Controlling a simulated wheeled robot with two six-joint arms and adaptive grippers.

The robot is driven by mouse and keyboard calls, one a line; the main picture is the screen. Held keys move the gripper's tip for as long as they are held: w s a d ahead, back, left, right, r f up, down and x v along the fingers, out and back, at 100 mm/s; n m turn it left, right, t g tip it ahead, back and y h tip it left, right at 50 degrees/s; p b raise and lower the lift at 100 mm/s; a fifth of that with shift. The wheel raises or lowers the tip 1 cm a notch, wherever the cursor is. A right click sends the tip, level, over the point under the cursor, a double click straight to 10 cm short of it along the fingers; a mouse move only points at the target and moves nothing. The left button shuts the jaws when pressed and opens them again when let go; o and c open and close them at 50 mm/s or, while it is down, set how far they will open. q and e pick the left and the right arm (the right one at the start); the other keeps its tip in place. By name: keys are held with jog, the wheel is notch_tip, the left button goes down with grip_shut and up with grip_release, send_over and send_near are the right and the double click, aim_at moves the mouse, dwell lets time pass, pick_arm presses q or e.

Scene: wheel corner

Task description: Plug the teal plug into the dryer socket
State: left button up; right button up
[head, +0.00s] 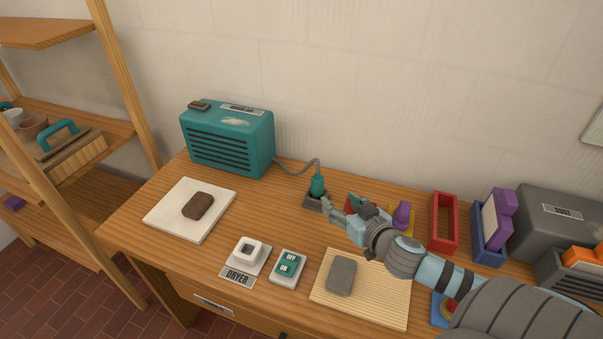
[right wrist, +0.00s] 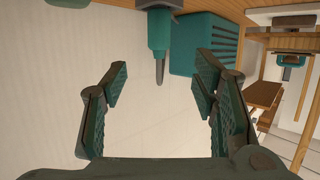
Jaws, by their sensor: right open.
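The teal plug (head: 317,184) stands upright in a small dark holder (head: 313,202), with a grey cable running from its top to the teal dryer box (head: 228,140). The dryer socket (head: 249,250) is a white square block beside a "DRYER" label, toward the front of the table. My right gripper (head: 338,207) is open and empty, just right of the plug and apart from it. In the right wrist view the plug (right wrist: 158,35) appears upside down, ahead of and between the open fingers (right wrist: 157,85). My left gripper is not in view.
A teal switch marked "OFF" (head: 288,264) sits right of the socket. A white board (head: 165,211) with a brown block and a ribbed mat (head: 385,301) with a grey block lie nearby. Red (head: 443,245) and blue trays stand right. Bare wood lies between plug and socket.

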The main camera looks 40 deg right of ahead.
aim_at(320, 183)
jog(key=b+x, duration=0.3)
jog(key=x, duration=0.3)
jog(key=shift+w+d, duration=0.15)
jog(key=shift+w, duration=0.2)
jog(key=b+x, duration=0.2)
jog(key=x, duration=0.5)
jog(key=shift+w, duration=0.15)
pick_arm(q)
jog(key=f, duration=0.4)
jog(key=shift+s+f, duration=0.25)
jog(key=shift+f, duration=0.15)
pick_arm(e)
jog(key=shift+r, duration=0.1)
grip_shut()
